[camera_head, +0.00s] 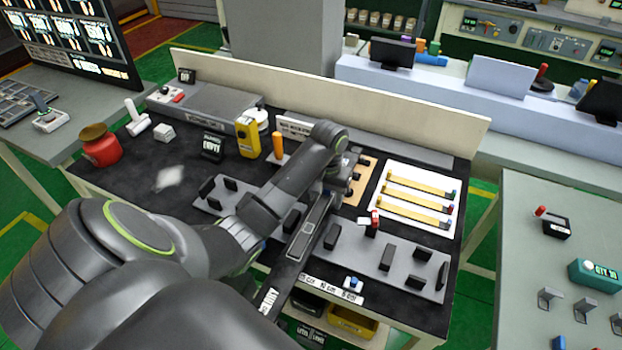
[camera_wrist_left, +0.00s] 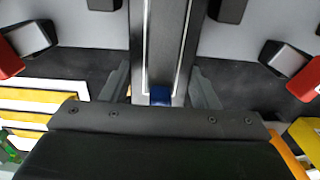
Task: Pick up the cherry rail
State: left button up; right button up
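Three yellow strips (camera_head: 420,188) with coloured ends lie side by side on a white board at the right of the bench. One strip has a red end (camera_head: 449,209); I cannot tell which rail is the cherry one. My left gripper (camera_head: 322,188) is low over the middle of the bench, partly hidden by its own arm. In the left wrist view its two fingers (camera_wrist_left: 160,88) stand apart on either side of a long grey bar with a blue piece (camera_wrist_left: 160,95). I see no clear grip on the bar. My right gripper is not in view.
A grey plate with several black blocks (camera_head: 387,257) spans the front of the bench. A red-and-white clip (camera_head: 375,222) stands there. A yellow device (camera_head: 248,136), an orange post (camera_head: 278,145) and a red pot (camera_head: 99,146) stand farther left. A low wall (camera_head: 400,105) closes the back.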

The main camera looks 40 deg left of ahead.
pick_arm(q)
jog(key=c, duration=0.7)
